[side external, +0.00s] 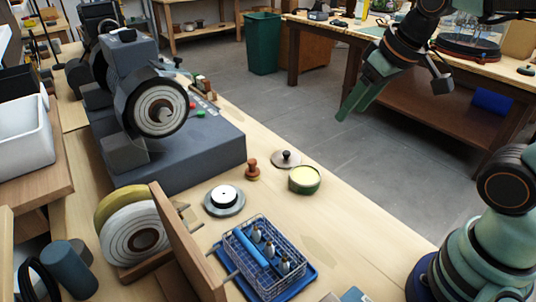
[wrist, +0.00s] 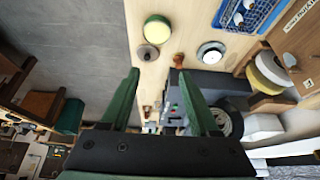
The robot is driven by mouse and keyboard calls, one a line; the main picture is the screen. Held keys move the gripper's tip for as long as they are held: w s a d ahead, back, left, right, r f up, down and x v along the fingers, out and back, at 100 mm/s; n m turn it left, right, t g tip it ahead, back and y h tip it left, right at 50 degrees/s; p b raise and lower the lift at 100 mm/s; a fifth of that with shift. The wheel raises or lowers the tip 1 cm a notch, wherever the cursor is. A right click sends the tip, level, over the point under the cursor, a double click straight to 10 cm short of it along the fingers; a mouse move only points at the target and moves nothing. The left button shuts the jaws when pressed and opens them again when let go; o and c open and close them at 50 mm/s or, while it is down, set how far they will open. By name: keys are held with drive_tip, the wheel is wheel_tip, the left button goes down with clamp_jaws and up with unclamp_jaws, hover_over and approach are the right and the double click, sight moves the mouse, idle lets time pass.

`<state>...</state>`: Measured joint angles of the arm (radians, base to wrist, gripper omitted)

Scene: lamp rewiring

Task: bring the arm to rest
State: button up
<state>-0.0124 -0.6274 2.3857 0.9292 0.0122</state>
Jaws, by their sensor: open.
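My gripper (side external: 350,108) hangs in the air at the upper right of the side view, past the bench edge and above the grey floor. Its two green fingers point down and to the left, and nothing is between them. In the wrist view my gripper (wrist: 158,72) shows its two fingers spread well apart and empty. The wooden bench (side external: 325,215) lies some distance away from the fingers, and they touch nothing.
A large grey machine (side external: 195,150) with a round wheel stands on the bench. A wire basket (side external: 265,262), an open tin (side external: 304,180), a grey lid (side external: 286,160) and a disc (side external: 224,199) lie nearer. A green bin (side external: 262,43) and wooden table (side external: 360,45) stand behind. Floor between is clear.

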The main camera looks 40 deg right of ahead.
drive_tip(key=shift+s+d+f, duration=0.2)
drive_tip(key=shift+s+f, duration=0.4)
drive_tip(key=shift+s, duration=0.35)
